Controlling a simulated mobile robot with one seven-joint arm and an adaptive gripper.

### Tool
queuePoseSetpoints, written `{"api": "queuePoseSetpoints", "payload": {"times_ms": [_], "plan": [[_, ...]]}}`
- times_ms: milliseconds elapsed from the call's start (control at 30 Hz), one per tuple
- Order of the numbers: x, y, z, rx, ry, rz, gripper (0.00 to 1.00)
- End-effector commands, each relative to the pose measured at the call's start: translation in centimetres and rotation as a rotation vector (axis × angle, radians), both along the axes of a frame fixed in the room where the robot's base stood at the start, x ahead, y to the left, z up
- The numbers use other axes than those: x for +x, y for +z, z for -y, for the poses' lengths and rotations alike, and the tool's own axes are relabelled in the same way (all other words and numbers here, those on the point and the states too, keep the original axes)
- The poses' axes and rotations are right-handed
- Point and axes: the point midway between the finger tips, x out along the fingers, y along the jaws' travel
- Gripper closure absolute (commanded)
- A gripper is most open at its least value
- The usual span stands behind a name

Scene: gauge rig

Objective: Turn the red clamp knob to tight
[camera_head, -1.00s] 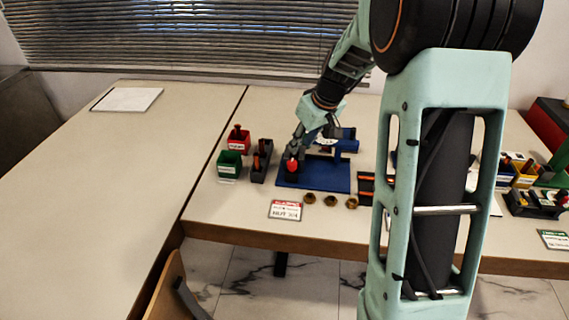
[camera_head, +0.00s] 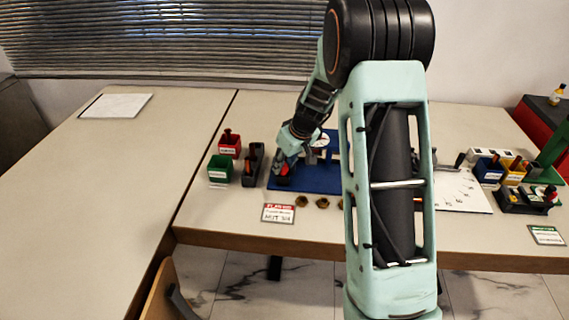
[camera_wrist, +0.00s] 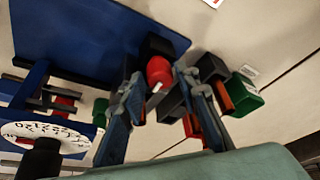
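The red clamp knob (camera_head: 286,169) is at the front left of the blue gauge rig (camera_head: 322,178). In the wrist view the red knob (camera_wrist: 159,70), with a white mark, sits on a dark block at the blue plate's edge. My gripper (camera_wrist: 163,76) has its two fingers apart, one on each side of the knob in this view. Whether either finger touches it I cannot tell. In the head view my gripper (camera_head: 284,161) is over the knob and partly hides it. The white dial (camera_wrist: 46,136) shows at the lower left of the wrist view.
Left of the rig stand a red bin (camera_head: 230,149), a green bin (camera_head: 219,174) and a dark holder (camera_head: 252,168). A label card (camera_head: 278,214) and several brass nuts (camera_head: 302,202) lie in front. More bins and a white sheet (camera_head: 461,192) are at the right.

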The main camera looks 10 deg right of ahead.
Motion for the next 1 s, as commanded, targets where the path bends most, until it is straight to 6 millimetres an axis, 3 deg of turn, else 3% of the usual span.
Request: {"api": "queuePoseSetpoints", "payload": {"times_ms": [33, 300, 667, 1000], "plan": [[0.00, 0.02, 0.00, 0.000, 0.000, 0.000, 0.71], [0.00, 0.04, 0.02, 0.000, 0.000, 0.000, 1.00], [-0.02, 0.10, -0.07, -0.002, -0.053, 0.001, 1.00], [-0.05, 0.34, -0.38, -0.001, -0.293, 0.002, 1.00]]}}
